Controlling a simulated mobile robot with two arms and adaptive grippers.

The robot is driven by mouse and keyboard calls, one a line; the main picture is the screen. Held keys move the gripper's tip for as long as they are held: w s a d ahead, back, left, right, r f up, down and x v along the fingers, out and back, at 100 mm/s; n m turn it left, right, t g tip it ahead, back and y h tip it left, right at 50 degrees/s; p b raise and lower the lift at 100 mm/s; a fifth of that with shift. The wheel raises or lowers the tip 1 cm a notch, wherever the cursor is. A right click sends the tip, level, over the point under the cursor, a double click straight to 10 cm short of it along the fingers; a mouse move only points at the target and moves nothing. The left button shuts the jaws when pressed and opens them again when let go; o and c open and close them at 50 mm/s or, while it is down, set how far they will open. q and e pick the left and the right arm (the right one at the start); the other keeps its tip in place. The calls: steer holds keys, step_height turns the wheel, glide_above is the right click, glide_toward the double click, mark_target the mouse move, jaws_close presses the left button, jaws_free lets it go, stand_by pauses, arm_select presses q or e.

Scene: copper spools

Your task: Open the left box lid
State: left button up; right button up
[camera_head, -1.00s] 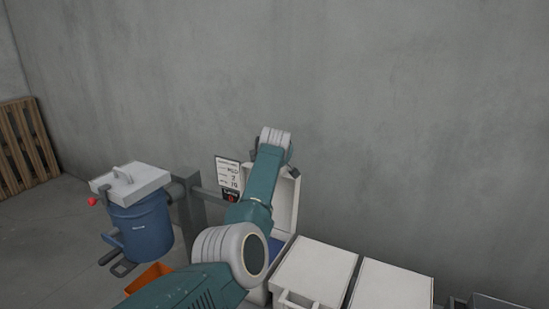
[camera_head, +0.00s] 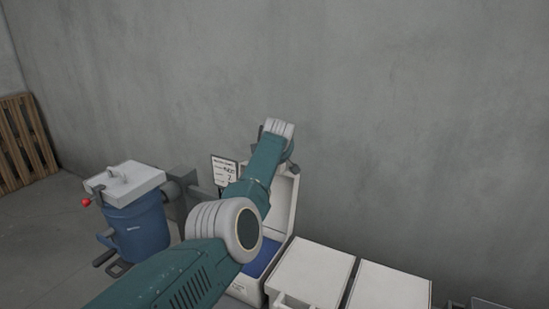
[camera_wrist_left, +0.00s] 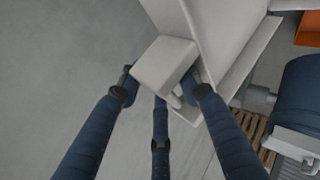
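The left box (camera_head: 247,290) stands beside two closed boxes, and its blue inside (camera_head: 262,258) shows. Its white lid (camera_head: 284,200) stands upright, partly hidden behind my left arm. In the left wrist view, the lid (camera_wrist_left: 225,30) carries a white block-like handle (camera_wrist_left: 163,65). My left gripper (camera_wrist_left: 163,85) has its dark blue fingers on both sides of this handle, with the tips partly hidden by it. Whether they press on it I cannot tell. In the head view, the left gripper is hidden behind its own arm. My right gripper is not in view.
Two white closed lids (camera_head: 310,272) lie to the right of the open box. A blue bucket (camera_head: 138,230) with a white lid stands at left. A sign (camera_head: 224,170) stands behind my arm. A concrete wall runs behind, and a wooden pallet (camera_head: 24,143) leans at far left.

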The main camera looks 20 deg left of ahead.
arm_select(q)
steer(key=shift+r, duration=0.1)
steer(key=shift+s+d+r, duration=0.25)
steer(key=shift+s+r, duration=0.2)
steer(key=shift+r, duration=0.05)
steer(key=v, duration=1)
steer(key=shift+s, duration=0.2)
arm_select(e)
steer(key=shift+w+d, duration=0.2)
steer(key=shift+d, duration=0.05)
arm_select(q)
steer(key=shift+d+f, duration=0.1)
